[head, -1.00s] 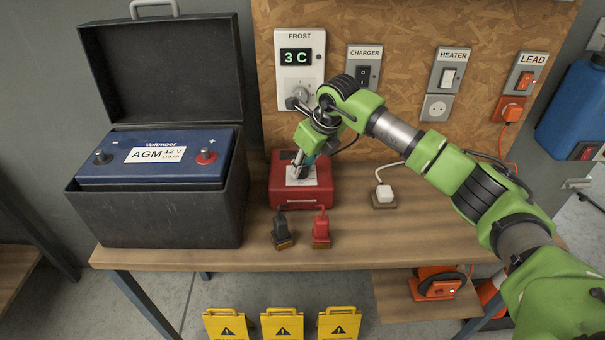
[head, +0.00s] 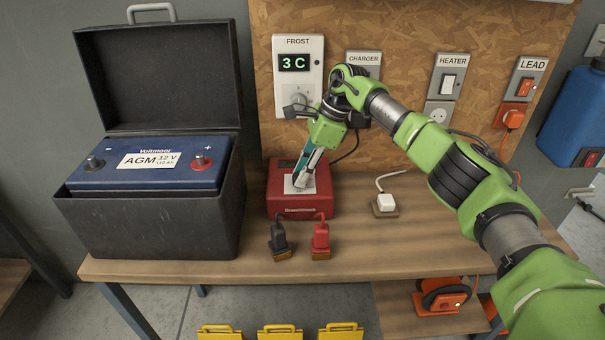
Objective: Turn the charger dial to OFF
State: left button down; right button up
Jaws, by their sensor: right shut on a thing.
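The red charger box (head: 303,208) stands on the bench, with a white label on its top face. My right gripper (head: 299,186) comes down from above and is shut at the charger's top face, over the white label. The dial is hidden behind the fingers, so its setting cannot be read. The black clamp (head: 279,238) and red clamp (head: 320,238) lie on the bench in front of the charger. My left gripper is not in view.
A battery (head: 150,165) sits in an open black case (head: 150,230) at left. The wall board holds the FROST display (head: 297,64), CHARGER switch (head: 364,58), HEATER switch (head: 448,84) and LEAD switch (head: 525,86). A white plug (head: 386,202) lies right of the charger.

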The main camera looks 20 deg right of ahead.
jog(key=shift+w+n+g, duration=0.1)
jog(key=shift+n+g, duration=0.2)
jog(key=shift+n, duration=0.8)
jog(key=o, duration=1.1)
jog(key=shift+r, duration=0.1)
jog(key=v, duration=0.7)
jog(key=shift+d+r, duration=0.1)
jog(key=shift+r, duration=0.05)
